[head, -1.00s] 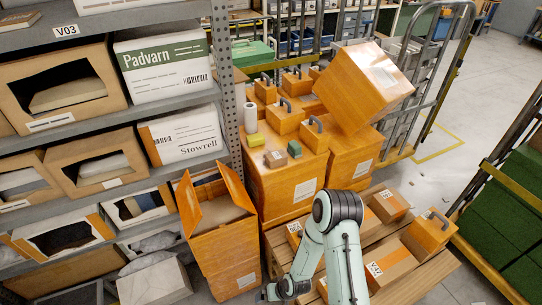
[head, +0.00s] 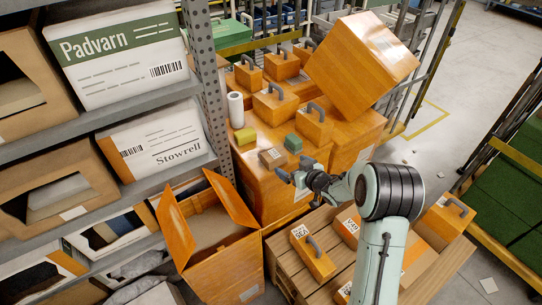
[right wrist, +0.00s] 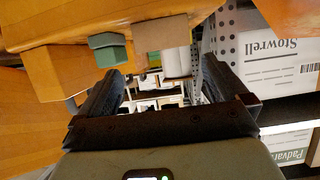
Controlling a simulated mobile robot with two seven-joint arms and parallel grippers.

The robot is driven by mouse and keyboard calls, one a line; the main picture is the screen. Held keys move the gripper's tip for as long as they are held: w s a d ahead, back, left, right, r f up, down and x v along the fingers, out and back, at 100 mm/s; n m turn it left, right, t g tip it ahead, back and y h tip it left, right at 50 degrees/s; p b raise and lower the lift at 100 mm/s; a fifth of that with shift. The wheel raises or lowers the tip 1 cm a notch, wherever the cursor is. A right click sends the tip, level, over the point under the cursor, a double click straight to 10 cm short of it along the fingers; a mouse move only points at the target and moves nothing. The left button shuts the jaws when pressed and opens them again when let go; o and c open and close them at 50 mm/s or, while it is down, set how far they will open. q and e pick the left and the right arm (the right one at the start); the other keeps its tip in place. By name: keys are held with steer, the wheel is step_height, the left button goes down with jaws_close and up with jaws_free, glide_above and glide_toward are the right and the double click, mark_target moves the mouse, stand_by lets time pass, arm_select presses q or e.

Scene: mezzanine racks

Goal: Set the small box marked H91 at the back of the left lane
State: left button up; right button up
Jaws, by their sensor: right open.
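A small brown box (head: 271,158) with a pale label sits on a large orange box (head: 278,193), near its front edge. Its marking is too small to read, so I cannot tell whether it is H91. It also shows in the right wrist view, as a small brown box (right wrist: 160,35) beyond the fingers. My right gripper (head: 294,171) is open and empty, just in front of that box and apart from it. The open fingers also show in the right wrist view (right wrist: 162,80). My left gripper is not in view. I cannot identify the left lane.
A green block (head: 293,143), a yellow-green block (head: 245,135) and a white roll (head: 235,109) stand close by. Orange handled boxes and a tilted large box (head: 362,65) are behind. An open-flapped box (head: 222,250) and the rack post (head: 208,75) stand left; a wooden pallet (head: 290,270) is in front.

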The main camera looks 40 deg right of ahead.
steer(key=x, duration=0.6)
steer(key=shift+w+f+p, duration=0.15)
steer(key=shift+p, duration=0.15)
steer(key=x, duration=0.1)
steer(key=p+x, duration=0.1)
steer(key=x, duration=0.3)
steer(key=shift+w+a+r, duration=0.1)
steer(key=shift+w+r, duration=0.2)
steer(key=shift+r, duration=0.05)
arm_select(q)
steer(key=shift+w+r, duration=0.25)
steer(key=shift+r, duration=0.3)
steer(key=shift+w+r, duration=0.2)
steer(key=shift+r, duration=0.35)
arm_select(e)
steer(key=c, duration=0.8)
steer(key=shift+r, duration=0.1)
step_height(320, 180, up, 10)
steer(key=p, duration=0.2)
arm_select(q)
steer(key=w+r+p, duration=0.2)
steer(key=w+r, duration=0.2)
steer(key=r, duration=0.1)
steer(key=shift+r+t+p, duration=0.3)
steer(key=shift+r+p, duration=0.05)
steer(key=shift+p, duration=0.05)
arm_select(e)
step_height(320, 180, up, 10)
glide_above(275, 155)
steer(key=shift+w, duration=0.35)
